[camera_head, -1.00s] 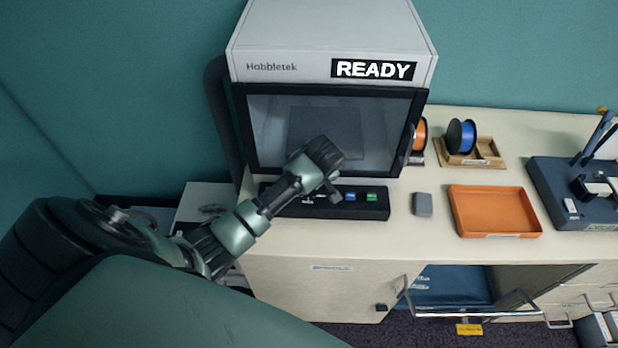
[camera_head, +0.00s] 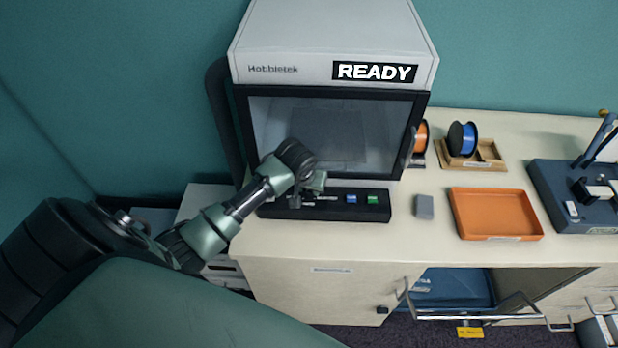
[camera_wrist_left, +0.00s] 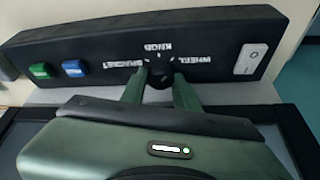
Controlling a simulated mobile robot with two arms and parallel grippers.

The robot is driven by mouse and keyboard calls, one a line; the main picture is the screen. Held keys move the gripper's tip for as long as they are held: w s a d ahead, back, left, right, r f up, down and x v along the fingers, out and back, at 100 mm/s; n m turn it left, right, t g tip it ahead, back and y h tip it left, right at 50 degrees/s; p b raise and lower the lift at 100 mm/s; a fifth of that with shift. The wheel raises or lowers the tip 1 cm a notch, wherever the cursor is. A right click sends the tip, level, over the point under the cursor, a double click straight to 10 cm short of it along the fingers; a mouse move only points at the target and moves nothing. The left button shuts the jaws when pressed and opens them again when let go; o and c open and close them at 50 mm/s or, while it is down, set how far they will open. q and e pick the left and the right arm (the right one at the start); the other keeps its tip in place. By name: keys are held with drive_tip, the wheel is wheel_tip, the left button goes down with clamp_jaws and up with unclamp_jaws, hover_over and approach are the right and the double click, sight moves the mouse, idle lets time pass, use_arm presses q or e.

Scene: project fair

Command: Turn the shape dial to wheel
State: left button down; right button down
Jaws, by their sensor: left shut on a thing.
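The black control panel (camera_head: 345,211) sits at the foot of the printer, with a blue button (camera_head: 351,198) and a green button (camera_head: 372,199). In the left wrist view the panel (camera_wrist_left: 215,32) appears upside down, with the labels WHEEL, KNOB and one partly legible around the dark shape dial (camera_wrist_left: 160,76). My left gripper (camera_wrist_left: 160,86) is shut on the dial, one green finger on each side. The dial's pointer is too dark to read. In the head view my left gripper (camera_head: 296,199) is at the panel's left part, where my wrist partly hides it. My right gripper is not in view.
The printer (camera_head: 335,38) shows READY above its dark window. A small grey block (camera_head: 424,206), an orange tray (camera_head: 494,235) and a spool holder (camera_head: 492,154) stand to the right. A white switch (camera_wrist_left: 250,59) is on the panel beside the dial.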

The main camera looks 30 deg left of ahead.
use_arm(q)
drive_tip(key=shift+a+m, duration=0.1)
drive_tip(key=shift+m, duration=0.5)
drive_tip(key=shift+h, duration=0.3)
drive_tip(key=c, duration=1.3)
unclamp_jaws()
drive_tip(key=shift+c, duration=0.2)
drive_tip(key=b+v, duration=0.1)
drive_tip(key=v, duration=0.6)
drive_tip(key=shift+s+r+b, duration=0.2)
drive_tip(key=shift+r+b, duration=0.15)
drive_tip(key=shift+r, duration=0.05)
